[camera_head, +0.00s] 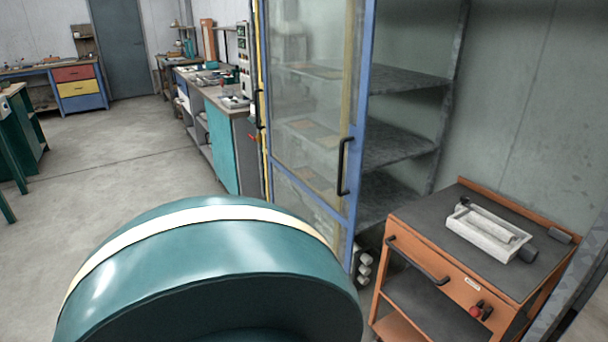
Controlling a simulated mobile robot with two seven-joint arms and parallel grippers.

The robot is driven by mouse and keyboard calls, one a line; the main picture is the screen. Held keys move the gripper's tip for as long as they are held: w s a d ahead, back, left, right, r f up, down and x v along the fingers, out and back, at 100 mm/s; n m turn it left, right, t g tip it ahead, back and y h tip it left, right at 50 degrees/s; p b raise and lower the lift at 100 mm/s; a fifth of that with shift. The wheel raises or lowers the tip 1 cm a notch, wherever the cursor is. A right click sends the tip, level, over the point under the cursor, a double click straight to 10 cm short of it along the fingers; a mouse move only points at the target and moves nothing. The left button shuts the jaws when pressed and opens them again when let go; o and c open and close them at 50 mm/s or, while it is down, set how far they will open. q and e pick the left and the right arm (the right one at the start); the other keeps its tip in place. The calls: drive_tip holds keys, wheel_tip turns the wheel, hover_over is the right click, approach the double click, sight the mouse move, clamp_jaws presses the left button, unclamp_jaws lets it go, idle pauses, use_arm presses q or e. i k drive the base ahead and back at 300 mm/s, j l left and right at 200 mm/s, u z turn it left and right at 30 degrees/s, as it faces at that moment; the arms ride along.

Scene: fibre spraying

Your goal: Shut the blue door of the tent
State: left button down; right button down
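The blue door (358,120) is a tall blue-framed glass panel in the middle of the head view. It stands ajar in front of the grey shelves (400,145) of the tall enclosure. Its black upright handle (344,166) is near its right-hand edge. The shelves show unglazed to the right of that edge and also through the glass. The lower end of the door is partly hidden. Neither of my grippers shows in this view.
An orange cart (442,262) with a white device (488,232) on top stands right of the door. A bench with a teal panel (222,150) stands to the left. A green curved surface close to the camera hides the floor below. Grey floor (130,150) is clear at left.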

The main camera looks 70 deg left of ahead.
sight(356, 147)
drive_tip(key=u, duration=2.25)
drive_tip(key=i+j+z, duration=0.1)
drive_tip(key=z, duration=0.35)
drive_tip(key=i+j+z, duration=0.1)
drive_tip(key=z, duration=0.35)
drive_tip(key=i+j+z, duration=0.15)
drive_tip(key=j+z, duration=0.15)
drive_tip(key=j, duration=0.2)
drive_tip(key=i+j+z, duration=0.1)
drive_tip(key=j+z, duration=0.2)
drive_tip(key=j, duration=0.25)
drive_tip(key=i+j+z, duration=0.15)
drive_tip(key=j, duration=0.95)
drive_tip(key=j+z, duration=0.1)
drive_tip(key=j, duration=0.95)
